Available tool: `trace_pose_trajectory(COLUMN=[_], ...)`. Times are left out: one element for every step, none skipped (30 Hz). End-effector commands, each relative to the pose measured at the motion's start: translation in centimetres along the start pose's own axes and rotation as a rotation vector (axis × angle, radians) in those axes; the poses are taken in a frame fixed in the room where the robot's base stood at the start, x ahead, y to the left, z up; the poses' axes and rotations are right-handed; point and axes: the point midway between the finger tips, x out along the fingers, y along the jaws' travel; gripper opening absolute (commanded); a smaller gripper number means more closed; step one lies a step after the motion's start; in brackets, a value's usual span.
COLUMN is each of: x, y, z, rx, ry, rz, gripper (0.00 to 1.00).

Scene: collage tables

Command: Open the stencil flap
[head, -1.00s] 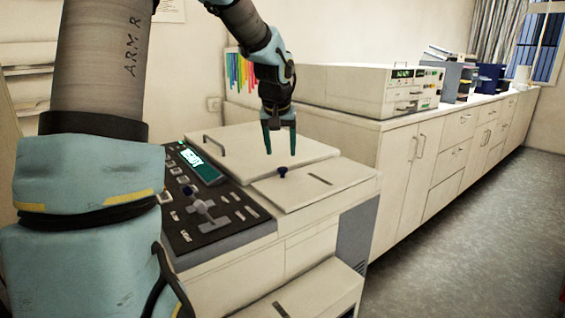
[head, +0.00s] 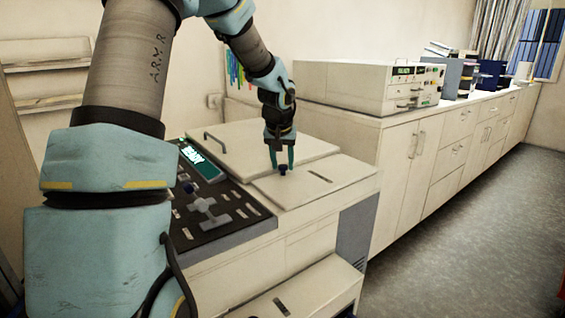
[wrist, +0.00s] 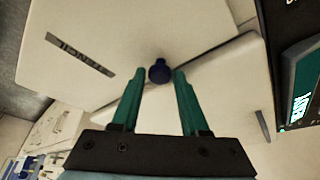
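The stencil flap (head: 325,184) is a cream panel on top of the machine, lying flat. In the wrist view the flap (wrist: 110,40) carries a dark label reading STENCIL. A dark blue knob (head: 283,170) stands on the flap near its left edge; it also shows in the wrist view (wrist: 159,71). My gripper (head: 281,164) points down over the knob. In the wrist view its green fingers (wrist: 161,78) are apart, with the knob between or just beyond their tips. I cannot tell whether either finger touches it.
A larger cream lid (head: 250,145) with a bar handle (head: 214,142) lies beside the flap. A dark control panel (head: 215,210) with a lit display (head: 199,161) is at the front left. A long counter (head: 450,135) runs along the wall, with open floor (head: 450,240) at right.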

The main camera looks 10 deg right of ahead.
Motion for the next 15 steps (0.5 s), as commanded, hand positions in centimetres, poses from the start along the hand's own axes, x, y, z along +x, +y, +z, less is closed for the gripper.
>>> trace_pose_trajectory(x=[-0.01, -0.01, -0.01, -0.01, -0.01, -0.01, -0.01, -0.01, -0.02, -0.02, -0.02, -0.02, -0.02, -0.02, -0.02], y=[0.00, -0.01, -0.01, -0.01, -0.01, -0.01, -0.01, -0.01, -0.01, -0.01, -0.01, -0.01, -0.01, -0.01, -0.01], z=[0.00, 0.00, 0.00, 0.00, 0.00, 0.00, 0.00, 0.00, 0.00, 0.00, 0.00, 0.00, 0.00, 0.00, 0.00], rx=[0.000, 0.000, 0.000, 0.000, 0.000, 0.000, 0.000, 0.000, 0.000, 0.000, 0.000, 0.000, 0.000, 0.000, 0.000], ry=[0.000, 0.000, 0.000, 0.000, 0.000, 0.000, 0.000, 0.000, 0.000, 0.000, 0.000, 0.000, 0.000, 0.000, 0.000], rz=[0.000, 0.000, 0.000, 0.000, 0.000, 0.000, 0.000, 0.000, 0.000, 0.000, 0.000, 0.000, 0.000, 0.000, 0.000], gripper=[0.38, 0.34, 0.30, 0.27, 0.23, 0.19, 0.15, 0.12, 0.07, 0.04, 0.01, 0.00, 0.00, 0.00, 0.00])
